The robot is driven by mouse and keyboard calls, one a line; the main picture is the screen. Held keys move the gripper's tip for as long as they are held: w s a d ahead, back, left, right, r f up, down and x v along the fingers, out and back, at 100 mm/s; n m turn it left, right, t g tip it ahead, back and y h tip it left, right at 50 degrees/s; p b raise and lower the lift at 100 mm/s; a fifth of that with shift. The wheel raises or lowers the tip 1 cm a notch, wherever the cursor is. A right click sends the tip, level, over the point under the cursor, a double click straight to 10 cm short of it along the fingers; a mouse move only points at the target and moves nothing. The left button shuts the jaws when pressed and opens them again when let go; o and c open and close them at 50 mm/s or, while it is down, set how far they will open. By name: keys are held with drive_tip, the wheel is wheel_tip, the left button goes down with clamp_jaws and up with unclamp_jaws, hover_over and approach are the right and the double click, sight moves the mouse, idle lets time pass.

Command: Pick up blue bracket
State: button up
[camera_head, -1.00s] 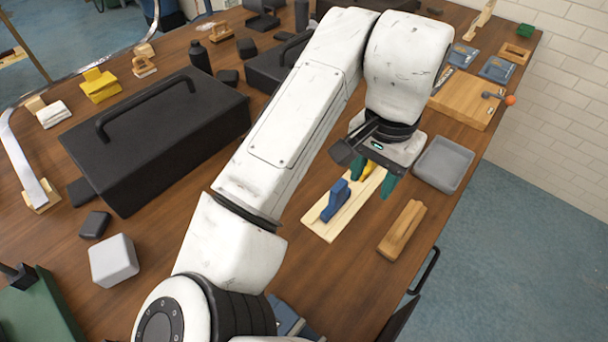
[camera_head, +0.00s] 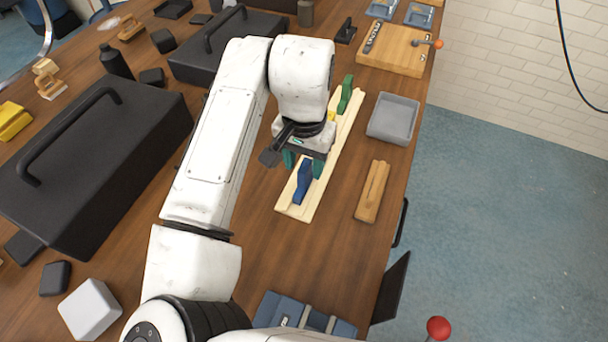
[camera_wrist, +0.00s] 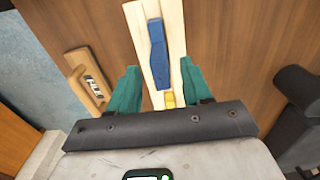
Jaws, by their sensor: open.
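The blue bracket (camera_head: 302,183) stands on a long pale wooden board (camera_head: 292,211) on the workbench. In the wrist view the bracket (camera_wrist: 157,42) lies along the board (camera_wrist: 134,11), ahead of and between my fingertips. My gripper (camera_head: 304,166) is open and empty above the board, at the bracket's far end. Its two green fingers also show in the wrist view (camera_wrist: 158,78), one on each side of the board. A yellow piece (camera_wrist: 169,98) sits on the board nearer my palm. A green piece (camera_head: 346,95) stands at the board's far end. Contact with the bracket cannot be told.
A wooden block with a handle (camera_head: 372,191) and a grey tray (camera_head: 394,119) lie right of the board. Black toolboxes (camera_head: 85,165) stand to the left. A wooden box (camera_head: 395,52) is at the far right. Bare bench lies left of the board's near end.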

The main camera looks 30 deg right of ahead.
drive_tip(key=shift+w+d+f, duration=0.1)
drive_tip(key=shift+f, duration=1.6)
clamp_jaws()
